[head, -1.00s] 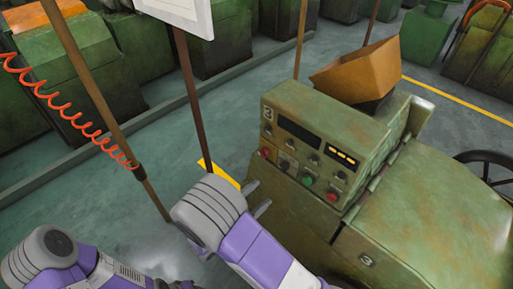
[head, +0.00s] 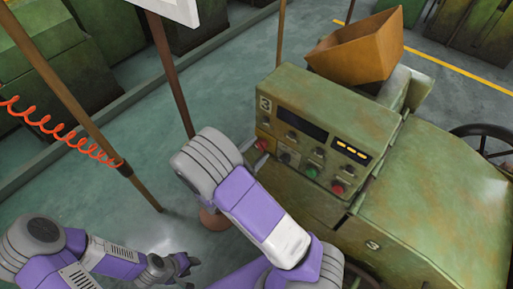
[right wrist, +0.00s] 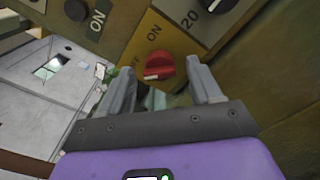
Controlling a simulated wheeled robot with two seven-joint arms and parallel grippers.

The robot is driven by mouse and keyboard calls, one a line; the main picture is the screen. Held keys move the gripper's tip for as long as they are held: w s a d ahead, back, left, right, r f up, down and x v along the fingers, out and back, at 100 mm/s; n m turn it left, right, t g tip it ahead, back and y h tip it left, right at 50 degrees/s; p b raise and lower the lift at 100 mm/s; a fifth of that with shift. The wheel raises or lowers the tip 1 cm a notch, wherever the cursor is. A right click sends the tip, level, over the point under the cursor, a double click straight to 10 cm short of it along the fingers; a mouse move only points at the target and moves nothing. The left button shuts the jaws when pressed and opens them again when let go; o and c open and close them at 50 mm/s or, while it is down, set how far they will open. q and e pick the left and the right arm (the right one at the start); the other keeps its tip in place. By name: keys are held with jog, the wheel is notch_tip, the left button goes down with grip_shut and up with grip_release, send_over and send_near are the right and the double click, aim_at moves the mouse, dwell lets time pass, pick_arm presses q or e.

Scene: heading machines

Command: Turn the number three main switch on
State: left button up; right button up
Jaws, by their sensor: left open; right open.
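The number three machine (head: 265,103) has a control panel with a "3" at its upper left. A red rotary switch (head: 261,146) sits at the panel's lower left. In the right wrist view, the red switch (right wrist: 160,66) is on a yellow plate with "ON" above and a partly hidden OFF label at left; its white mark is at the lower left. My right gripper (right wrist: 163,78) is open, its fingers on either side of the switch; contact cannot be told. In the head view it is mostly hidden by my arm. My left gripper (head: 186,264) is open and empty, low over the floor.
Other panel controls include a green button (head: 312,171) and another red one (head: 337,188). A dial marked "20" (right wrist: 195,20) is near the switch. A brown post (head: 85,110) with a red coiled hose stands left. An orange hopper (head: 355,50) is behind.

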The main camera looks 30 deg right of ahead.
jog(key=shift+d+r, duration=0.1)
jog(key=shift+d, duration=0.2)
jog(key=shift+w, duration=0.1)
jog(key=shift+c, duration=1)
jog(key=c, duration=0.8)
jog(key=shift+m+b, duration=9.1)
jog(key=shift+b, duration=3.1)
jog(key=shift+c, duration=0.2)
